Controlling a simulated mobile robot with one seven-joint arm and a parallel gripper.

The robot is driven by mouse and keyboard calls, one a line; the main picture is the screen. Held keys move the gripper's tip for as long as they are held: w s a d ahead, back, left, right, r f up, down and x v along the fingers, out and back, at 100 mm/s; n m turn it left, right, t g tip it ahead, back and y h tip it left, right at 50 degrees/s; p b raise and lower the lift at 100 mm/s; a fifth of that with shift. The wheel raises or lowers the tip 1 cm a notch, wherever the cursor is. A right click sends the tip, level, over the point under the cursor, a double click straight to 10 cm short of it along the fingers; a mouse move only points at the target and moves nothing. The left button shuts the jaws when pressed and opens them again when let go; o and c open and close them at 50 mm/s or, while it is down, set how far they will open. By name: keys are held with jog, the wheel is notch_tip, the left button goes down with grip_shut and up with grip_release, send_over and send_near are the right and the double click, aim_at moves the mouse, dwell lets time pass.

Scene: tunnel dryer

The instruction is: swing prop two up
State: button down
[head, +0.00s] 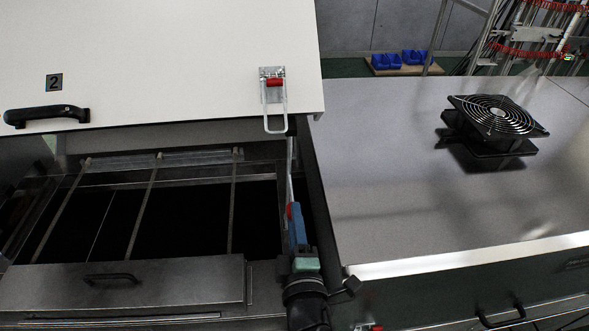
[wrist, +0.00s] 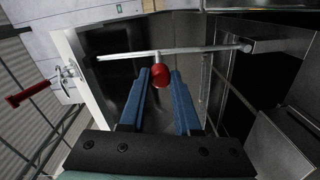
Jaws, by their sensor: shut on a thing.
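Prop two is a thin grey rod (wrist: 205,51) with a red knob (wrist: 159,77) on a short stem. In the wrist view the rod lies across the picture, its right end at a bracket on a dark bar. My gripper (wrist: 160,82) has its blue fingers on both sides of the knob and is shut on it. In the head view my gripper (head: 295,220) is at the right edge of the open bay, and the rod (head: 290,178) runs up from it toward the raised cover (head: 170,60) marked 2. My fingers partly hide the knob there.
The raised cover carries a black handle (head: 46,115) and a red-gripped latch (head: 274,100). Below it is a dark open bay with cross bars (head: 144,205). A closed grey cover (head: 400,190) to the right bears a black fan (head: 497,117).

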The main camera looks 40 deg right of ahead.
jog(key=c, duration=0.6)
grip_release()
jog(key=shift+s+d, duration=0.1)
jog(key=shift+d, duration=0.1)
jog(key=shift+a, duration=0.1)
jog(key=b+v, duration=0.6)
jog(key=v, duration=0.6)
jog(key=shift+s+a, duration=0.2)
jog(key=shift+s, duration=0.15)
jog(key=shift+w+r, duration=0.1)
jog(key=shift+r, duration=0.05)
